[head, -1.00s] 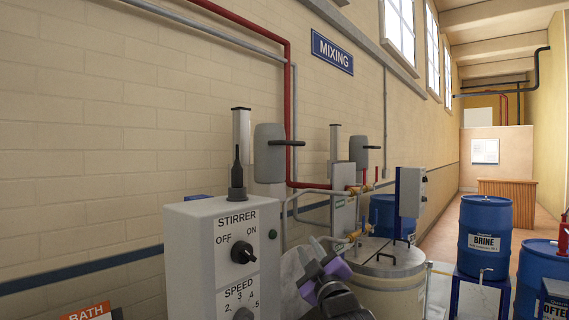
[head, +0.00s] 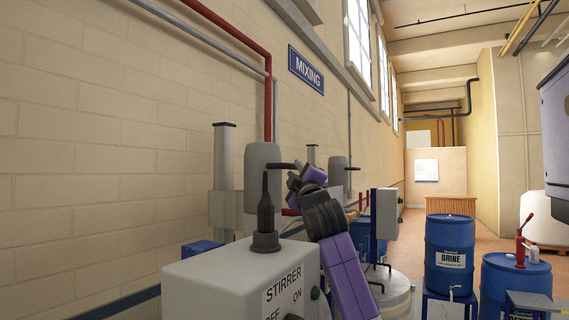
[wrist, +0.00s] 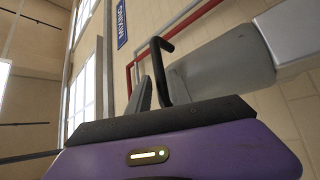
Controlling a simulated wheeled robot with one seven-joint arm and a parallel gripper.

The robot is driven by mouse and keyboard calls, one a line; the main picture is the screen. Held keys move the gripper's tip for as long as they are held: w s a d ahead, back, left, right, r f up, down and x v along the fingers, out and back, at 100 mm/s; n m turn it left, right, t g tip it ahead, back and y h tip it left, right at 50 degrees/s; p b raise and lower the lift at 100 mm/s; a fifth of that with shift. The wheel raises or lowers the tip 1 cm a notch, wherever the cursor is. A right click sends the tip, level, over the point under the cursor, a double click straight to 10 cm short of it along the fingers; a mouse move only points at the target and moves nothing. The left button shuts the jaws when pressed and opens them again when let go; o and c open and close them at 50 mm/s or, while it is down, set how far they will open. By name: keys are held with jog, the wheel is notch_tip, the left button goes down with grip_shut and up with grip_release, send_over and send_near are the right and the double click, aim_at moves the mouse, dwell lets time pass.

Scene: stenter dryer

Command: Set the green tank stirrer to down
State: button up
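A grey stirrer motor head (head: 262,170) with a black side handle (head: 282,166) stands on a pale column above the near control box. A second, similar motor head (head: 338,172) with its own handle is farther back. No green mark shows on the near one. My gripper (head: 294,176) is raised at the near handle's outer end. In the wrist view a bent black handle (wrist: 164,68) rises just beyond a grey finger (wrist: 143,96), with a grey motor head (wrist: 222,66) to its right. Whether the fingers touch the handle or close on it is unclear.
The control box (head: 225,282) labelled STIRRER, with a black pointed fitting (head: 265,218) on top, stands in front. A tank (head: 395,292) stands behind my arm. Blue drums (head: 450,250) are at the right. Red pipes run along the brick wall.

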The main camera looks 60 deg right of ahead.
jog(key=p+x, duration=0.2)
jog(key=x, duration=0.4)
jog(key=shift+w+d+r, duration=0.15)
jog(key=shift+w, duration=0.05)
grip_shut()
dwell(1.3)
